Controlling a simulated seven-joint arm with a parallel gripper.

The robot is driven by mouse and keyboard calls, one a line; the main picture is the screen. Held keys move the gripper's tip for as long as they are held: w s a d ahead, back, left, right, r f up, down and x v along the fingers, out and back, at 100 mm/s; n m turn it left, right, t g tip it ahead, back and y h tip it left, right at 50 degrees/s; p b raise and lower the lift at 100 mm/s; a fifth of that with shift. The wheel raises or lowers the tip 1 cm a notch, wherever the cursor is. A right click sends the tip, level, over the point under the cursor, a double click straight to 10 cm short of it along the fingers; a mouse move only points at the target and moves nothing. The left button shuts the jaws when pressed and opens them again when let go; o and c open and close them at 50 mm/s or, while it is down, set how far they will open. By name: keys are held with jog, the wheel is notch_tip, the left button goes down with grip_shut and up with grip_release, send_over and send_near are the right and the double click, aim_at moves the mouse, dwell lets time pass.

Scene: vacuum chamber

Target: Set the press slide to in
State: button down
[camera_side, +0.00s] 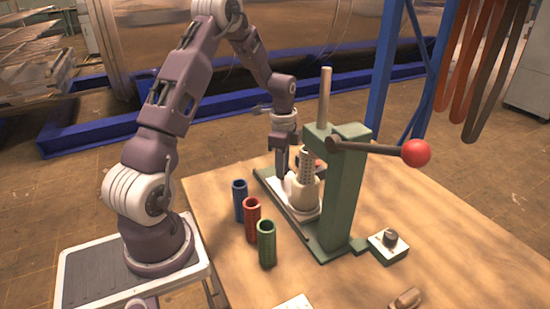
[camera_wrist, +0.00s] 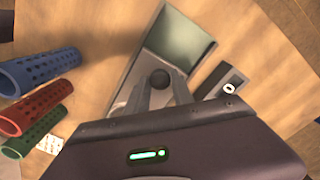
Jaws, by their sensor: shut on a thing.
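The green press (camera_side: 340,190) stands on the wooden table, with a long lever ending in a red ball (camera_side: 415,153). Its slide (camera_side: 302,208) is a pale carriage low on the green base, with a white holder and a grey perforated cylinder (camera_side: 307,165) above it. My gripper (camera_side: 283,172) is down at the far left side of the carriage, shut on part of the slide. The grasped part is mostly hidden in the side view. In the wrist view my fingers (camera_wrist: 157,97) reach toward the press, with a dark round spot (camera_wrist: 160,78) between their tips.
Perforated blue (camera_side: 240,201), red (camera_side: 252,219) and green (camera_side: 267,243) tubes stand left of the press. A small box with a dark knob (camera_side: 389,240) is at its right. A brown object (camera_side: 405,299) lies at the front. The table's right side is clear.

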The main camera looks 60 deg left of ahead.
aim_at(289, 187)
jog(key=shift+d, duration=2.35)
jog(key=c, duration=1.1)
grip_release()
jog(key=shift+r, duration=0.35)
notch_tip(289, 187, up, 6)
jog(key=shift+r, duration=0.2)
jog(key=shift+r, duration=0.1)
